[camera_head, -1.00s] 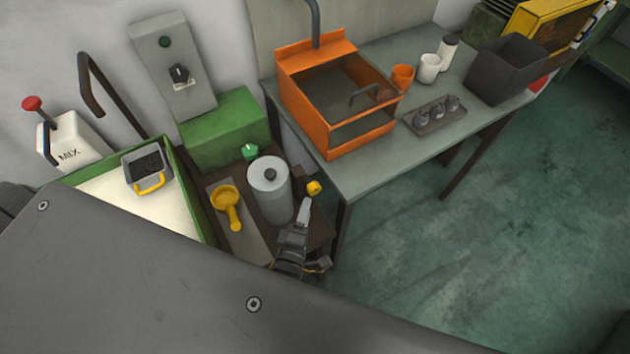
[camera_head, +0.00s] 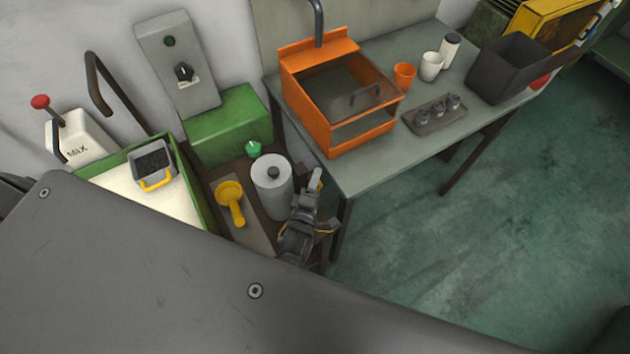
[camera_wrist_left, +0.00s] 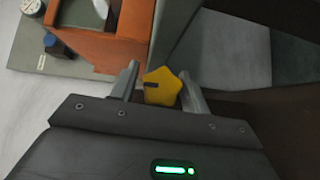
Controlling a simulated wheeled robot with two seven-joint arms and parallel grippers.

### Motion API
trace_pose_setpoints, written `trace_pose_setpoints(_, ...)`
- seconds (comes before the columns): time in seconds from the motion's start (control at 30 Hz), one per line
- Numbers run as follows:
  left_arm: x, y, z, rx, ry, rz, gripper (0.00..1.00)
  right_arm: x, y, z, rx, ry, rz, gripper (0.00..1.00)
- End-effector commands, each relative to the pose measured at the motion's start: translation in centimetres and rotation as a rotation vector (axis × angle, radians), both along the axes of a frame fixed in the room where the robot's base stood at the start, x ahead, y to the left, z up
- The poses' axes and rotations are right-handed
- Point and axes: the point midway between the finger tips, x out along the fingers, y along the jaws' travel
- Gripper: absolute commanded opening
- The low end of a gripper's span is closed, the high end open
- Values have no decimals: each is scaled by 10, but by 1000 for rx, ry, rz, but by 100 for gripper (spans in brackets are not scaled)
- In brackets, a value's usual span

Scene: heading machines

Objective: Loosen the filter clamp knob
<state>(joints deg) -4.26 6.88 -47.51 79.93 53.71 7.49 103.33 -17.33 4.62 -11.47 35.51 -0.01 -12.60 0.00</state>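The yellow lobed filter clamp knob (camera_wrist_left: 162,87) with a dark mark shows in the left wrist view, between the two fingers of my left gripper (camera_wrist_left: 164,85). The fingers stand apart on either side of it, with small gaps; I see no firm grip. In the head view my left gripper (camera_head: 315,184) is at the right side of the grey filter cylinder (camera_head: 271,191) and hides the knob. My right gripper is not in view.
A yellow scoop (camera_head: 231,198) lies left of the cylinder, and a green knob (camera_head: 253,148) is behind it. The table (camera_head: 365,177) with an orange box (camera_head: 315,115) stands close on the right. Open floor (camera_head: 480,240) lies beyond.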

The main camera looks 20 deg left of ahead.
Motion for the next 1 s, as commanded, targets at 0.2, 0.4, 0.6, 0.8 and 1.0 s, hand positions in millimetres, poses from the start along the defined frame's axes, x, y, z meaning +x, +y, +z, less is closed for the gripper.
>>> trace_pose_setpoints(0.2, 0, 0, 0, 0, 0, 0, 17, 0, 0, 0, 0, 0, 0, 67)
trace_pose_setpoints(0.4, 0, -1, 1, 16, 27, 4, 12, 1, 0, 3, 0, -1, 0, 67)
trace_pose_setpoints(0.6, 0, 1, 5, 104, 129, 5, 12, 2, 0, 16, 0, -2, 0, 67)
trace_pose_setpoints(0.8, 0, 1, 0, 161, 192, 2, 12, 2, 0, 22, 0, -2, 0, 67)
trace_pose_setpoints(1.0, 0, 1, -1, 161, 190, 2, 12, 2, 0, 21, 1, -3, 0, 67)
